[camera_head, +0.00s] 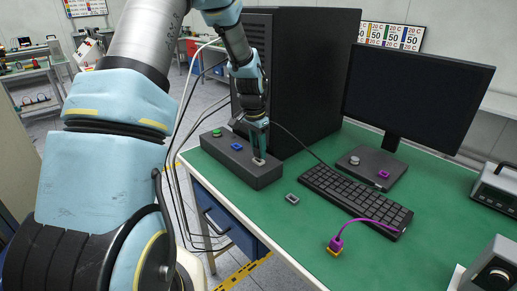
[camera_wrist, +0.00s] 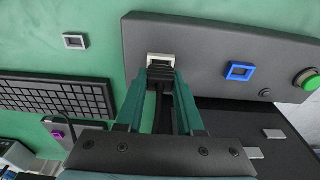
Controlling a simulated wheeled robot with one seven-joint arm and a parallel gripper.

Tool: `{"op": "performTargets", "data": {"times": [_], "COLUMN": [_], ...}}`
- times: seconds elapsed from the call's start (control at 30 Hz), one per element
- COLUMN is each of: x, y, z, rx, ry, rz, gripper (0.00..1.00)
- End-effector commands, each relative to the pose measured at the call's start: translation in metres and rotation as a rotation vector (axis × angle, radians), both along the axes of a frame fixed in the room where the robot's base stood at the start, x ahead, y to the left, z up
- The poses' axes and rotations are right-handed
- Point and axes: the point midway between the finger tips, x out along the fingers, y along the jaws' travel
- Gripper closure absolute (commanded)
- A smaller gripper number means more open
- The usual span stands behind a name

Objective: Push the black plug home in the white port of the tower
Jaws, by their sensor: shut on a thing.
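My gripper (camera_wrist: 161,76) is shut on the black plug (camera_wrist: 165,104), a dark shape between the two green fingers that they partly hide. The fingertips are right at the lower edge of the white port (camera_wrist: 160,60) in the wrist view. The white port also shows in the head view (camera_head: 259,161), on top of the long dark grey box (camera_head: 262,180), with my gripper (camera_head: 259,150) pointing down just above it. I cannot tell how far the plug is inside the port.
The grey box also carries a blue port (camera_head: 236,146) and a green button (camera_head: 217,132). The black computer tower (camera_head: 312,75) stands close behind my gripper. A keyboard (camera_head: 355,198), a loose grey port frame (camera_head: 292,198) and a purple plug (camera_head: 336,244) lie on the green table.

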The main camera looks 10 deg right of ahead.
Motion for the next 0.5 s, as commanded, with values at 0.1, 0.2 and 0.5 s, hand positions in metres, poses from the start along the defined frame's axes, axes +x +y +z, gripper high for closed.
{"op": "performTargets", "data": {"times": [0.1, 0.2, 0.5], "x": [0.0000, 0.0000, 0.0000], "y": [0.0000, 0.0000, 0.0000], "z": [-0.0032, -0.0050, -0.0108], "rx": [0.000, 0.000, 0.000], "ry": [0.000, 0.000, 0.000], "rz": [0.000, 0.000, 0.000], "gripper": [1.00, 1.00, 1.00]}}
